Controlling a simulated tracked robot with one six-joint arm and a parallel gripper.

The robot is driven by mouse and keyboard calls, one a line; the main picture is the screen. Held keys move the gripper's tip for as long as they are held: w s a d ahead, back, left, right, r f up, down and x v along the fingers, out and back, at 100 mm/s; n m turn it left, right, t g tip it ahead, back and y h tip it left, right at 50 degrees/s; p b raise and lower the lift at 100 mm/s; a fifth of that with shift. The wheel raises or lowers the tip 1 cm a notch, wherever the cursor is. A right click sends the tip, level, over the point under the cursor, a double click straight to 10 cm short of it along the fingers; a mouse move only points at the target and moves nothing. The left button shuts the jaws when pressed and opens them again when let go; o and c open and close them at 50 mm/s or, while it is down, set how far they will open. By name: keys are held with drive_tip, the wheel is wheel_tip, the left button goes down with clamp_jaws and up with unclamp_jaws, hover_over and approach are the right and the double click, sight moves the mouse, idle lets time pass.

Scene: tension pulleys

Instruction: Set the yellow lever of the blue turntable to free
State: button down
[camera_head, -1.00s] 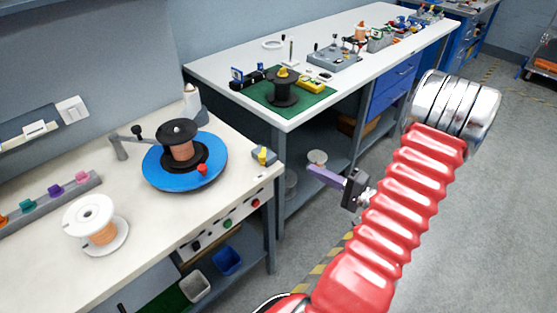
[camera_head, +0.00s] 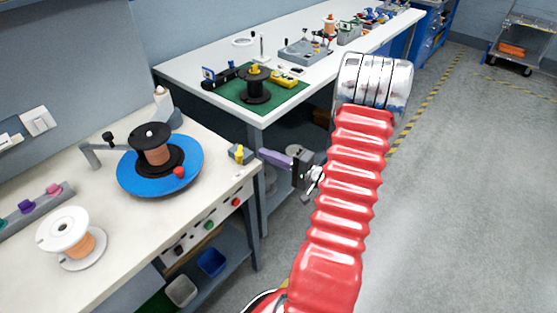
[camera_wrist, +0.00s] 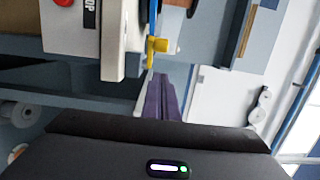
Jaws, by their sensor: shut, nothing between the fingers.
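The blue turntable (camera_head: 133,184) lies on the near bench and carries a black spool stand with a copper-coloured reel. The yellow lever (camera_head: 237,151) sits on a small grey block at the bench's front right corner. In the wrist view the yellow lever (camera_wrist: 157,45) stands just ahead of the fingertips. My gripper (camera_head: 264,153) is shut and empty, its purple fingers pointing left at the lever, with a small gap in the head view. In the wrist view my gripper (camera_wrist: 160,76) shows its fingers together. Whether it touches the lever cannot be told.
A white spool (camera_head: 63,230) stands at the bench's left. A front panel with a red button (camera_head: 236,202) and a green button lies below the bench edge. A second bench (camera_head: 185,70) with a green mat stands behind. Open floor lies to the right.

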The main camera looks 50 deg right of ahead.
drive_tip(key=w+a, duration=0.2)
drive_tip(key=a, duration=0.1)
drive_tip(key=shift+w+a, duration=0.15)
drive_tip(key=shift+w, duration=0.2)
drive_tip(key=shift+w+a, duration=0.2)
drive_tip(key=shift+a, duration=0.4)
drive_tip(key=shift+w+a, duration=0.2)
drive_tip(key=shift+a, duration=0.4)
drive_tip(key=shift+d, duration=0.1)
approach(242, 157)
drive_tip(key=s, duration=0.5)
drive_tip(key=shift+s+d, duration=0.1)
drive_tip(key=shift+s, duration=0.15)
